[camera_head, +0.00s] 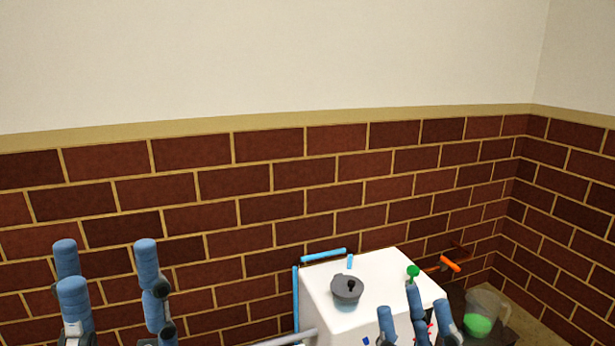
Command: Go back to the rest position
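My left gripper (106,262) is at the lower left, in front of the brick wall. Its blue fingers point up and stand wide apart, with nothing between them. My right gripper (416,312) is at the bottom, right of centre, in front of the white box (322,312). Its blue fingers point up and are spread, with no held thing visible. A small green knob-like thing (413,271) shows just above its middle fingertip; I cannot tell whether they touch. The lower parts of both grippers are cut off by the frame edge.
A dark grey lidded pot-like thing (346,289) sits on the white box. Blue bars (323,255) run along the box's back left edges. An orange-handled thing (450,264) lies behind it. A clear jug (487,311) with green contents stands at right. The brick wall (250,205) closes the back.

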